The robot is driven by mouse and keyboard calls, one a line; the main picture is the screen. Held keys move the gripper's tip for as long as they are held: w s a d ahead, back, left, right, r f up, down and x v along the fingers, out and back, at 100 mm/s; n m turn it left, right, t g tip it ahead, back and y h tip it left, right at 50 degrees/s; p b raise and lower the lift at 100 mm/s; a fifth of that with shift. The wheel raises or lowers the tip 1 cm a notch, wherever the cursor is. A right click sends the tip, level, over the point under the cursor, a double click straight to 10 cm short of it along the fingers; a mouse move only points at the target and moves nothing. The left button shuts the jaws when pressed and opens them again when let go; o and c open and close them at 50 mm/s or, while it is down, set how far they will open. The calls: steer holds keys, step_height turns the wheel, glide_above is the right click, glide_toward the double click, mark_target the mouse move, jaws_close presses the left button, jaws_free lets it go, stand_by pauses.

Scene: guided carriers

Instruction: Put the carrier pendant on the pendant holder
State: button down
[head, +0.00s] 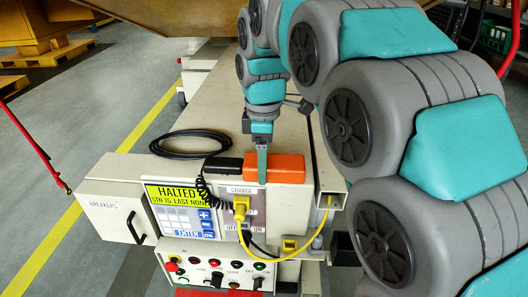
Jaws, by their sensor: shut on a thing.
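The carrier pendant, an orange block (284,168) with a black end (222,165) on its left, is at the top front edge of the beige carrier. A coiled black cord (203,190) hangs from the black end down to the front panel. My gripper (262,168) points down from above and is shut on the pendant near where black meets orange. Only one finger shows clearly; the other is hidden. I cannot tell whether the pendant touches the carrier top. I cannot make out the pendant holder with certainty.
The carrier's front has a yellow "HALTED" screen (185,194), a yellow plug and cable (240,207), and buttons (213,262). A breaker box (107,208) juts out left. A black cable loop (190,144) lies on the top. A red bar (35,145) stands left.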

steer(key=shift+s, duration=1)
steer(key=shift+s+r, duration=0.2)
steer(key=shift+s, duration=0.2)
steer(key=shift+s+r, duration=0.1)
steer(key=shift+r, duration=0.35)
steer(key=shift+r+p, duration=1.05)
steer(key=shift+r, duration=0.95)
